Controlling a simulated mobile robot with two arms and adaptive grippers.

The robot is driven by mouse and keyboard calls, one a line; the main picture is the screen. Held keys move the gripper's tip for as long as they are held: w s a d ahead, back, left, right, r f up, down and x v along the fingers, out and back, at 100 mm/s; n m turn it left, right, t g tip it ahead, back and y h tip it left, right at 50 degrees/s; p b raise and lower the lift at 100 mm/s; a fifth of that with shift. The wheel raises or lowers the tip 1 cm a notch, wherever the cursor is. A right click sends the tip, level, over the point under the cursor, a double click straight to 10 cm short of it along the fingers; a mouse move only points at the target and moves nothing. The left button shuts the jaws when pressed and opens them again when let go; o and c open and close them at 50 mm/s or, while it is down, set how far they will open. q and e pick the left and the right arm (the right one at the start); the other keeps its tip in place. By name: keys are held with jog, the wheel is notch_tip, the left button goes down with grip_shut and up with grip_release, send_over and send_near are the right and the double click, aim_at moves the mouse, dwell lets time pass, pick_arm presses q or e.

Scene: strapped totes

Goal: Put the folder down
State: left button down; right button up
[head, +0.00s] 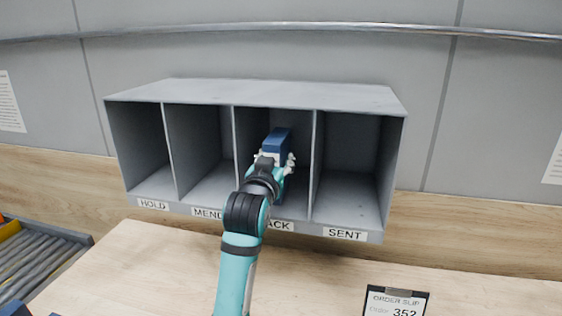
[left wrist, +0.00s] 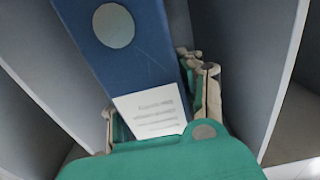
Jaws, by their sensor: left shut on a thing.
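A blue folder (head: 277,142) is inside the third compartment from the left of the grey sorter (head: 250,92). That compartment's label is partly hidden by my arm and reads "...ACK". My left gripper (head: 277,160) is shut on the folder in the head view. In the left wrist view the folder (left wrist: 135,45) shows a round grey spot and a white label (left wrist: 152,112), with the gripper's fingers (left wrist: 160,110) at its sides. The folder's lower end is mostly hidden, so I cannot tell whether it touches the compartment floor. My right gripper is not in view.
The compartments marked HOLD (head: 140,150), MEND and SENT (head: 348,165) look empty. Thin dividers stand close on both sides of the gripper. An order slip (head: 397,302) stands on the wooden counter (head: 150,265). A roller conveyor (head: 40,262) is at the lower left.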

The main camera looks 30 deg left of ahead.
pick_arm(q)
jog(key=p+x, duration=0.1)
jog(key=x, duration=0.3)
jog(key=shift+a+f, duration=0.1)
jog(key=shift+f, duration=0.05)
jog(key=shift+w+f, duration=0.1)
jog(key=shift+f, duration=0.1)
notch_tip(320, 180, down, 2)
jog(key=shift+f+p, duration=0.15)
jog(key=shift+p, duration=0.6)
jog(key=shift+f, duration=0.5)
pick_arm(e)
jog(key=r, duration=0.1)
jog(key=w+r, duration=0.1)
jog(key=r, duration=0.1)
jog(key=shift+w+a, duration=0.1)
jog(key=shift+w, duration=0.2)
pick_arm(q)
jog(key=c, duration=1.2)
grip_release()
jog(key=shift+f, duration=0.1)
jog(key=o, duration=0.4)
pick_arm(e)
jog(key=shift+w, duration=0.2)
